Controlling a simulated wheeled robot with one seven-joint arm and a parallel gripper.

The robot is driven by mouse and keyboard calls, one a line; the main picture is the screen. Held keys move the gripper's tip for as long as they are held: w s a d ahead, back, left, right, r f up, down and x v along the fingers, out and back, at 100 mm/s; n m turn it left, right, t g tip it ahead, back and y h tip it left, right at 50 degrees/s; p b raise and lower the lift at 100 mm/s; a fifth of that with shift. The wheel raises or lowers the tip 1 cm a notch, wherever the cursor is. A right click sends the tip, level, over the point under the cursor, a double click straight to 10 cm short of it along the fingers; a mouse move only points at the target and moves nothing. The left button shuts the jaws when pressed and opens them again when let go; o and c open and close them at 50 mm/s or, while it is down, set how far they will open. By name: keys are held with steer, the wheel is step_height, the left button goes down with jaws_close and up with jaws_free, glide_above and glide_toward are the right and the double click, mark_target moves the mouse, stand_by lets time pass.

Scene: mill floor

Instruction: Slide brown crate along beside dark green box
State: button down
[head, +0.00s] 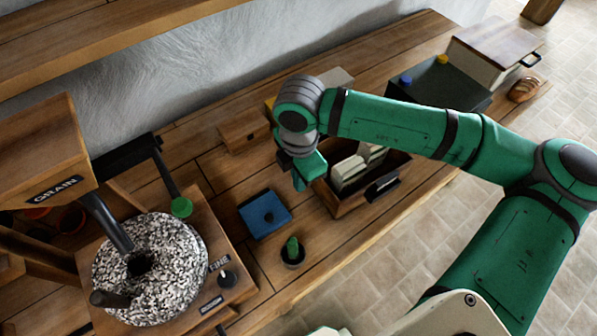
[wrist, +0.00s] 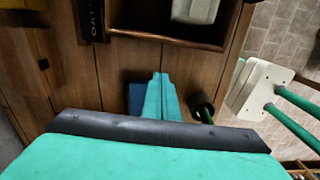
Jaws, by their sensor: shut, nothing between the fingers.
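The brown crate (head: 350,202) is an open wooden box with pale blocks inside and a dark handle on its front; it stands on the bench, partly behind my arm. The dark green box (head: 452,92) stands farther right along the bench, partly hidden by my arm, with a clear stretch of bench between them. My gripper (head: 301,182) is shut and empty, pointing down just off the crate's left end. In the wrist view, my fingers (wrist: 161,90) are together, and the crate's wall (wrist: 150,36) lies beyond them with a gap in the picture. I cannot tell if they touch.
A blue square block (head: 264,214) and a small potted cactus (head: 292,250) sit left of the crate. A small wooden box (head: 243,130) is behind. A speckled millstone (head: 180,265) is at left. A lidded pale box (head: 485,55) and bread (head: 524,89) are at the far right.

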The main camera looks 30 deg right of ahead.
steer(key=f, duration=0.6)
steer(key=shift+s+f, duration=0.2)
steer(key=shift+f, duration=0.1)
steer(key=shift+w+d, duration=0.15)
steer(key=shift+d, duration=1.1)
steer(key=shift+w+d+r, duration=0.1)
steer(key=shift+w+d, duration=0.05)
steer(key=shift+d, duration=0.6)
